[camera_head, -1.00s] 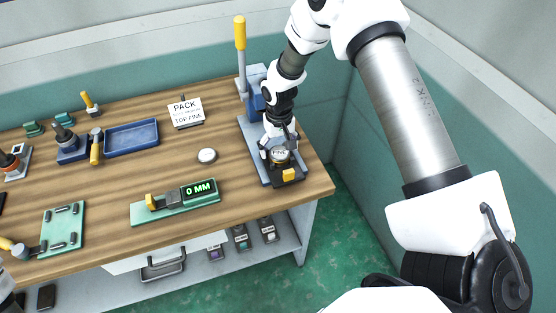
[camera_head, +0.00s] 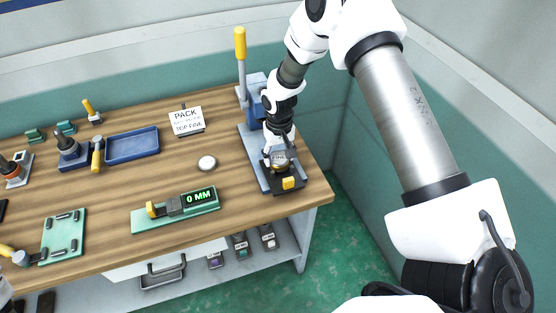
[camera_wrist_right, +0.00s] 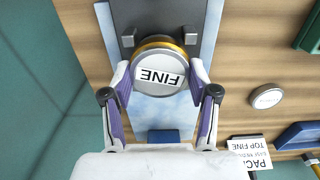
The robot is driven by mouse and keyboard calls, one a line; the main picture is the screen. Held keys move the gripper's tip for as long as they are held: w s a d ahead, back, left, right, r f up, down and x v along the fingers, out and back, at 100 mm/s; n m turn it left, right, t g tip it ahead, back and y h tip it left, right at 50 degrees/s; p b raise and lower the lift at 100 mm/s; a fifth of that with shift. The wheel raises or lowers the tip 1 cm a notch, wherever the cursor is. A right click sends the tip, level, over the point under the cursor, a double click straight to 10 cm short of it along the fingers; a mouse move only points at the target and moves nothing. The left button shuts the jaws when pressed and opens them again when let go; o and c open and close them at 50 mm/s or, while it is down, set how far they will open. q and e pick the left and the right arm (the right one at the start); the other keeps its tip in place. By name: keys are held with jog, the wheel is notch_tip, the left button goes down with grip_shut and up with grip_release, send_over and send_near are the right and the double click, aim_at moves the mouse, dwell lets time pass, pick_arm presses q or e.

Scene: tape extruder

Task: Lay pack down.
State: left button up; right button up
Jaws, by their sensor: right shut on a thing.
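The pack is a round silver disc with a gold rim, marked FINE. It shows in the head view (camera_head: 281,164) at the front of the blue-grey press, and large in the right wrist view (camera_wrist_right: 160,72). My right gripper (camera_wrist_right: 161,82) reaches down over it, with one finger on each side, shut on its rim. The disc is over the dark block at the end of the press base (camera_head: 252,150). Whether it touches the block is hard to tell.
The press lever with its yellow grip (camera_head: 240,44) stands behind. A loose round white disc (camera_head: 207,163) lies left of the press. A PACK sign (camera_head: 187,121), a blue tray (camera_head: 132,145) and a green gauge reading 0 MM (camera_head: 176,210) are farther left. The bench's right edge is close.

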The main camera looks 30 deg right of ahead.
aim_at(279, 158)
jog(key=shift+r+p, duration=2.5)
jog(key=shift+r, duration=0.9)
jog(key=shift+s, duration=0.1)
jog(key=shift+f, duration=0.15)
